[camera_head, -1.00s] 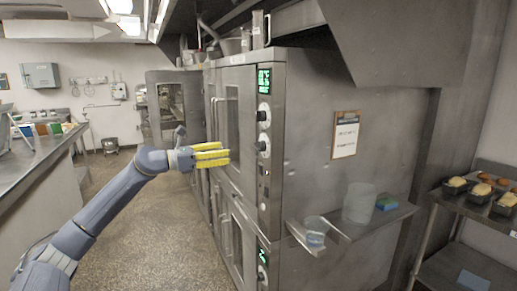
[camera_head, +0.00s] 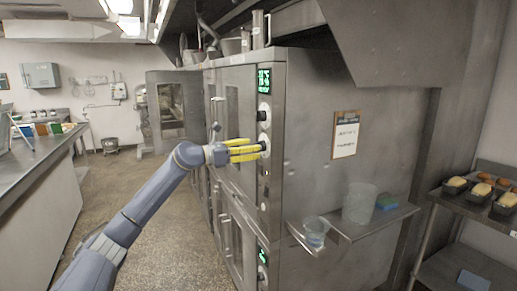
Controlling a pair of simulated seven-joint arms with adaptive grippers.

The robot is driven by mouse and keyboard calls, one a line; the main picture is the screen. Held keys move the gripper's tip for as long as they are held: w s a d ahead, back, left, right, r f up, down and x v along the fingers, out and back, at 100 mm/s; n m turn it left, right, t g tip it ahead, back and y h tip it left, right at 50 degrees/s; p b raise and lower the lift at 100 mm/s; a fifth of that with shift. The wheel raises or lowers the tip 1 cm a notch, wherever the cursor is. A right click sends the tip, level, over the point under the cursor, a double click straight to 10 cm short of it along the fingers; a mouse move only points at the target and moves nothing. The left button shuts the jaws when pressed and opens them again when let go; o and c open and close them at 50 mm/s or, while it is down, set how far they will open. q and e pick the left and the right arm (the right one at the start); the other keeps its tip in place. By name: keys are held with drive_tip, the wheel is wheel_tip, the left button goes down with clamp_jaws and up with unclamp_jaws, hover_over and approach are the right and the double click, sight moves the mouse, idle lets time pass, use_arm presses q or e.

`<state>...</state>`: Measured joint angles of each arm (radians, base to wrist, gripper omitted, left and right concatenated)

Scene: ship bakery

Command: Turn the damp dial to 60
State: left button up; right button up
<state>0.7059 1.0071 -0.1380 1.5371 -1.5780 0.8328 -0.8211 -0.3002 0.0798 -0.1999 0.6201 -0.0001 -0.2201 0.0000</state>
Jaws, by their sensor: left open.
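The steel proofer cabinet (camera_head: 320,170) stands in the middle, with a narrow control panel on its front edge. The panel holds a green-lit display (camera_head: 264,79), too small to read surely, an upper dial (camera_head: 264,114) and a lower dial (camera_head: 265,146). I cannot read which one is the damp dial. My left gripper (camera_head: 262,149), with yellow fingers, is open at the lower dial and partly hides it. I cannot tell whether the fingers touch it. My right gripper is out of view.
A small shelf (camera_head: 345,233) on the cabinet's side carries a clear tub (camera_head: 359,203), a cup (camera_head: 316,232) and a blue-green sponge (camera_head: 386,203). A rack with bread tins (camera_head: 455,187) is at right. A steel counter (camera_head: 30,160) is at left, with open floor between.

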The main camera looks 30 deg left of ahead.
use_arm(q)
drive_tip(key=shift+x, duration=1.5)
clamp_jaws()
